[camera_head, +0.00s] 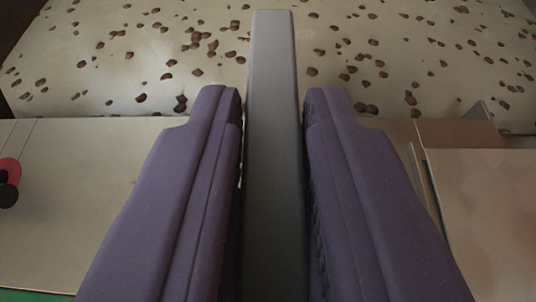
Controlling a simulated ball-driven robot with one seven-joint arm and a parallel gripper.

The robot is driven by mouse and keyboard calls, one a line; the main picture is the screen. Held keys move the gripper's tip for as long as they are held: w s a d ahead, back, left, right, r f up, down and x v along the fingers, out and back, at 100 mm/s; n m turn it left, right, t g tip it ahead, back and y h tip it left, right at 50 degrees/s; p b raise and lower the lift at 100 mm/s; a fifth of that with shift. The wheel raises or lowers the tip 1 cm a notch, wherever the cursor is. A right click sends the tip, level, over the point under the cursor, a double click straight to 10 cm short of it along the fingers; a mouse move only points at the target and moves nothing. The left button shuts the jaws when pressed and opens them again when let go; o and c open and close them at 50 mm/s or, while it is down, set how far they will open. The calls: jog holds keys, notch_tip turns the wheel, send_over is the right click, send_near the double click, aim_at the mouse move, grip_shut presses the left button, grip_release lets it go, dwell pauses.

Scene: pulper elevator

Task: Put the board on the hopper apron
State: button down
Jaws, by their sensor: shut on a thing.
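My gripper (271,105) has two purple padded fingers, one on each side of a long grey board (271,60). The fingers are shut on the board. The board is seen edge-on, running from the bottom of the picture up past the fingertips. I cannot tell for sure which surface is the hopper apron. A pale surface (130,50) strewn with dark brown bits lies beyond the fingertips, and the board's far end overlaps it in the picture. I cannot tell whether they touch.
A plain pale panel (85,165) lies at left, with a red and black round part (8,180) at its edge. A pale box-like panel (485,200) with raised edges stands at right, beside a brown block (458,133). A green strip (30,296) shows at bottom left.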

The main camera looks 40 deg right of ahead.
jog(key=shift+f, duration=0.15)
jog(key=c, duration=1)
grip_release()
